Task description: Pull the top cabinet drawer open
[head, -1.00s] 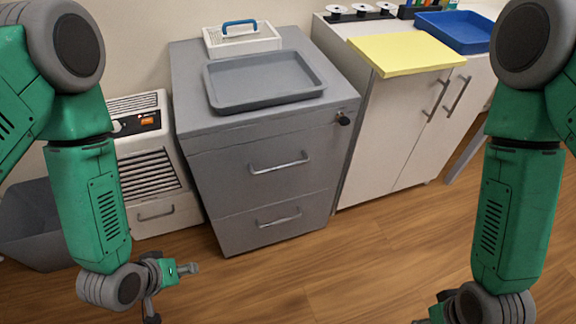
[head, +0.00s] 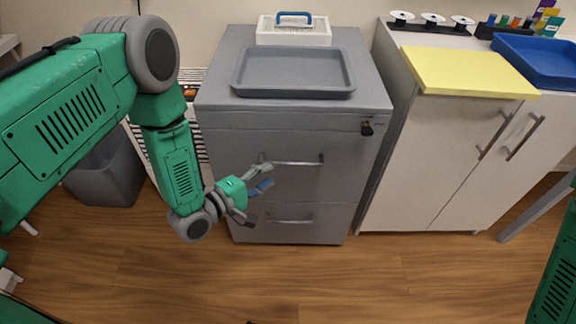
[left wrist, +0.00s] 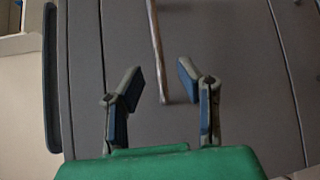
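The grey cabinet (head: 210,100) stands at the centre of the head view with two drawers. The top drawer (head: 285,142) looks shut and has a metal bar handle (head: 300,162). My left gripper (head: 257,194) is open in front of the top drawer, just below the handle's left end in the picture. In the left wrist view the open fingers (left wrist: 158,72) stand either side of the handle's line, and the bar (left wrist: 156,40) ends between them. I see no contact. My right gripper is out of view; only part of my right arm shows.
A grey tray (head: 293,92) and a white basket (head: 294,38) stand on top. A white cupboard (head: 440,150) stands to the right, a grey bin (head: 105,170) to the left. The wooden floor in front is clear.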

